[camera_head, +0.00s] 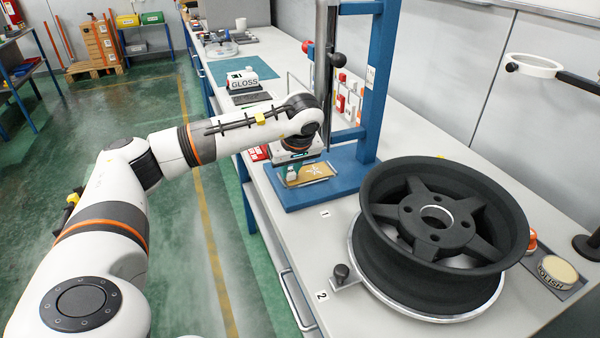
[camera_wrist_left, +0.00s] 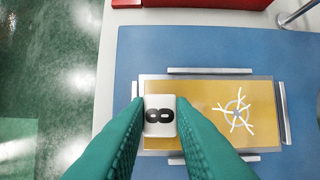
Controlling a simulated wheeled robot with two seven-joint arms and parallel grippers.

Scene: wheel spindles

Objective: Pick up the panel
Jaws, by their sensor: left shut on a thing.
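The panel (camera_head: 314,171) is a flat gold plate with a white branching mark, lying on the blue base of a press-like stand. In the left wrist view the panel (camera_wrist_left: 210,110) sits inside thin grey edge strips. My left gripper (camera_head: 291,174) reaches down at the panel's left end. In the wrist view its green fingers (camera_wrist_left: 160,120) are shut on the white tab. My right gripper is not in view.
The blue stand (camera_head: 376,90) rises behind the panel. A black wheel rim (camera_head: 445,225) on a round metal plate fills the bench at right. A white GLOSS box (camera_head: 243,80) stands farther back. The bench's left edge is close to my left forearm.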

